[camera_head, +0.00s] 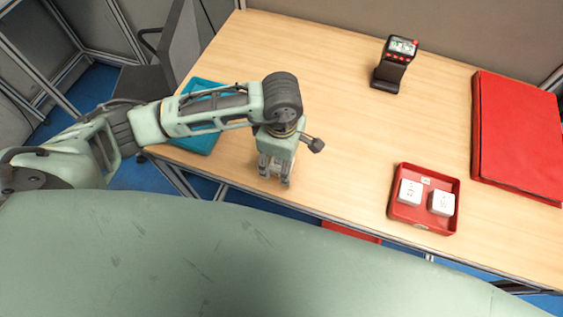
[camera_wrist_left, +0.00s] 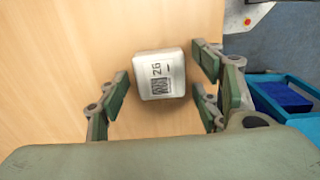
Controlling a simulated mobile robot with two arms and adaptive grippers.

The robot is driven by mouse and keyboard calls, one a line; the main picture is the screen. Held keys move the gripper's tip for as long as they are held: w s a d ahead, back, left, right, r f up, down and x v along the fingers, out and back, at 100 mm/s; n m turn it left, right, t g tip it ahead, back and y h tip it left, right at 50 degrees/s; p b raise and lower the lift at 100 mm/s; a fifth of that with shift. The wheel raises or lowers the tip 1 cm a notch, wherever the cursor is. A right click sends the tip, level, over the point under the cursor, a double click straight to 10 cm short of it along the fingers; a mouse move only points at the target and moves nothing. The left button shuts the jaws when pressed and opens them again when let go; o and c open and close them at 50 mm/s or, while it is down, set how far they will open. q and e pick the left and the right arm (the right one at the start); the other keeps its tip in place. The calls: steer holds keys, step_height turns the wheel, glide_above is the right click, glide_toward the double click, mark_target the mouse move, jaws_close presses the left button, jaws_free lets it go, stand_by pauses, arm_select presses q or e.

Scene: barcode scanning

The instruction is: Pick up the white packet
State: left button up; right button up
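A white packet (camera_wrist_left: 161,76) with a printed code and "2G"-like marks lies on the wooden table in the left wrist view. My left gripper (camera_wrist_left: 163,88) is open, with its fingers on either side of the packet and gaps between them. In the head view my left gripper (camera_head: 273,170) points down near the table's front edge, and it mostly hides this packet. Two more white packets, one on the left (camera_head: 409,191) and one on the right (camera_head: 442,203), lie in a red tray (camera_head: 422,226). My right gripper is not in view.
A teal tray (camera_head: 200,140) sits at the table's left end, partly behind my left arm. A black scanner (camera_head: 394,65) stands at the back. A large red box (camera_head: 520,135) lies at the right. The table's middle is clear.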

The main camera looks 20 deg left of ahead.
arm_select(q)
steer(key=c, duration=1.1)
steer(key=shift+r, duration=0.1)
